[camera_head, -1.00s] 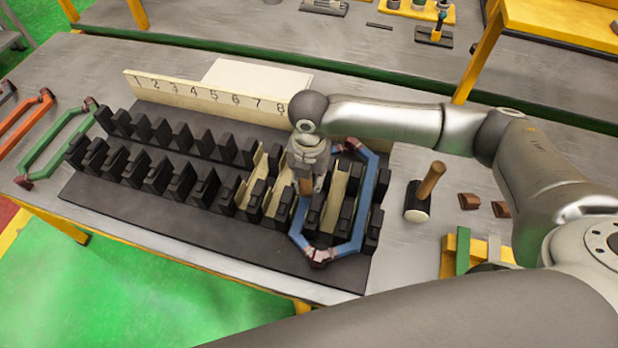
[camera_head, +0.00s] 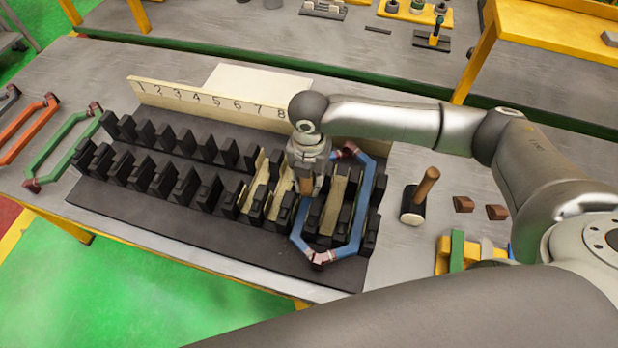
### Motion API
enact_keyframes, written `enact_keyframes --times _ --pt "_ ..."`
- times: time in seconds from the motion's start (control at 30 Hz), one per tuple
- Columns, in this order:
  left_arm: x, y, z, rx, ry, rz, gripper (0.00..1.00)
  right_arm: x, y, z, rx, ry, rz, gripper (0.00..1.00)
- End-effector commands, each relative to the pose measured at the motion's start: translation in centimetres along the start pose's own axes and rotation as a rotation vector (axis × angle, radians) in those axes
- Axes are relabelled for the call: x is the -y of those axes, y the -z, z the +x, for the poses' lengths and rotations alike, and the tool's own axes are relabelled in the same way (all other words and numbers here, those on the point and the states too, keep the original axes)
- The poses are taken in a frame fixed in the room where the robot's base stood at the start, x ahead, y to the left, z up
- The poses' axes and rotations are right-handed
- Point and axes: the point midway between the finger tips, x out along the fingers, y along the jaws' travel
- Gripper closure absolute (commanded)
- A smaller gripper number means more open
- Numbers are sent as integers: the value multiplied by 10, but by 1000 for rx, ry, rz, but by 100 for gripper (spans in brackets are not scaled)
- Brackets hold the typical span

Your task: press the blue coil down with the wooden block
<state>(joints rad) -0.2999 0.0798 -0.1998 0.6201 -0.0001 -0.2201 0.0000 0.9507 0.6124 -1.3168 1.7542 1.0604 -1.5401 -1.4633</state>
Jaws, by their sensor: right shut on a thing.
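The blue coil (camera_head: 363,206) is a long six-sided loop with brown corners. It lies around black teeth at the right end of the dark slotted base (camera_head: 210,235). My right gripper (camera_head: 306,184) points down over the coil's left side and is shut on the brown wooden block (camera_head: 306,187). The block is at the coil's left side; the gripper hides part of it, and I cannot tell whether it touches the coil. My left gripper is not in view.
A numbered cream strip (camera_head: 205,101) stands behind the teeth. Cream liners (camera_head: 334,203) sit in some right-hand slots. A mallet (camera_head: 419,197) and two brown blocks (camera_head: 463,204) lie to the right. Green (camera_head: 60,148) and orange (camera_head: 28,131) coils lie at the left.

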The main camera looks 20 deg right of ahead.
Motion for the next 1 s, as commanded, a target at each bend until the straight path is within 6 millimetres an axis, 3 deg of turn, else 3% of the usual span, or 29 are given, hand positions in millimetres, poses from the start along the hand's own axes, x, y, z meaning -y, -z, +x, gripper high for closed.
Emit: enact_keyframes --times 0.03,0.6,0.83,1.0 --pt "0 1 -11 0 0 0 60 0 0 -11 0 0 0 100" --pt "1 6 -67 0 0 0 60 0 0 -66 0 0 0 100" --pt "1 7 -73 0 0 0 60 0 0 -85 1 -1 0 100" --pt "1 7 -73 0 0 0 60 0 0 -87 0 0 0 100"
